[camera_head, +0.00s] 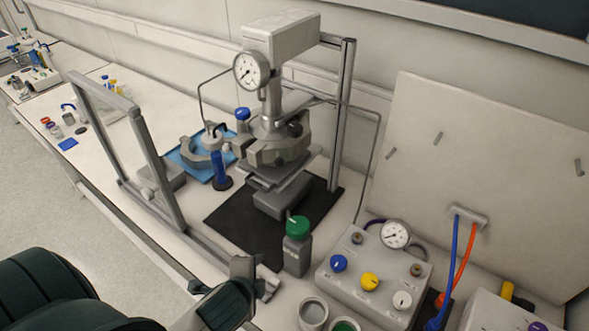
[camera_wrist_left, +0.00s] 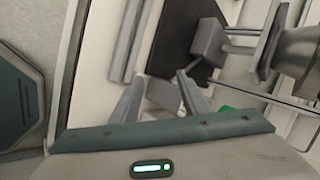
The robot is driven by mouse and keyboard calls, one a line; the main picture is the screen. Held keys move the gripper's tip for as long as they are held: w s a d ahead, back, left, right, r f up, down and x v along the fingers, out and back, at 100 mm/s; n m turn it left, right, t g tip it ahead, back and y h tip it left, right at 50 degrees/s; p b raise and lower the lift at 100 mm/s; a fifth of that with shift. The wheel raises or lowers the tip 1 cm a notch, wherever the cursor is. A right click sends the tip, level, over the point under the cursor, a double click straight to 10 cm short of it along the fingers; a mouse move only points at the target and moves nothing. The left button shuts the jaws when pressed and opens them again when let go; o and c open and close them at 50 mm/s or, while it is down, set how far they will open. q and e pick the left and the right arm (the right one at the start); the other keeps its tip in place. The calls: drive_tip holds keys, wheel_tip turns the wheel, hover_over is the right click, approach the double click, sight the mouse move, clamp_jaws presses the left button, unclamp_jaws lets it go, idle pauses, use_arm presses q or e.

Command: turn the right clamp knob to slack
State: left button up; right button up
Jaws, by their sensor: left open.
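The pressure reactor (camera_head: 275,125) stands at the centre of the bench in the head view, with a grey clamp ring (camera_head: 287,152) around its vessel. I cannot clearly pick out the right clamp knob. My left gripper (camera_head: 256,279) is open and empty, low in front of the reactor, left of the green-capped bottle (camera_head: 297,250), well apart from the clamp. In the left wrist view its two fingers (camera_wrist_left: 159,97) stand apart. Part of the reactor stand (camera_wrist_left: 212,38) shows beyond them. My right gripper is in neither view.
A control box (camera_head: 368,275) with coloured knobs and a gauge stands on the right. A framed clear shield (camera_head: 160,155) stands left of the reactor. A blue tray (camera_head: 190,158) holds grey parts behind it. The black mat (camera_head: 240,222) has bare room in front of the reactor.

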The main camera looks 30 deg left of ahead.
use_arm(q)
drive_tip(key=w+a+r+m+t+y, duration=0.1)
drive_tip(key=w+r+m+t, duration=0.25)
drive_tip(key=r+m, duration=0.2)
drive_tip(key=w+a+r+m+t, duration=0.1)
drive_tip(key=w+r+m+t, duration=0.1)
drive_tip(key=w+r+m, duration=0.4)
drive_tip(key=m+t, duration=0.4)
drive_tip(key=m, duration=0.6)
approach(293, 131)
drive_tip(key=a+v, duration=0.1)
drive_tip(key=v, duration=0.5)
drive_tip(key=shift+d+n+h+p, duration=0.1)
drive_tip(key=shift+n+h+p, duration=0.2)
drive_tip(key=shift+h, duration=0.1)
drive_tip(key=shift+w+f, duration=0.1)
drive_tip(key=shift+w, duration=0.1)
drive_tip(key=w+a+p, duration=0.1)
drive_tip(key=w, duration=0.4)
drive_tip(key=w+p, duration=0.1)
drive_tip(key=w, duration=0.4)
drive_tip(key=w+a+p, duration=0.1)
drive_tip(key=w, duration=0.4)
drive_tip(key=shift+w+a, duration=0.2)
drive_tip(key=shift+a, duration=0.1)
drive_tip(key=shift+w+a, duration=0.1)
drive_tip(key=shift+w, duration=0.6)
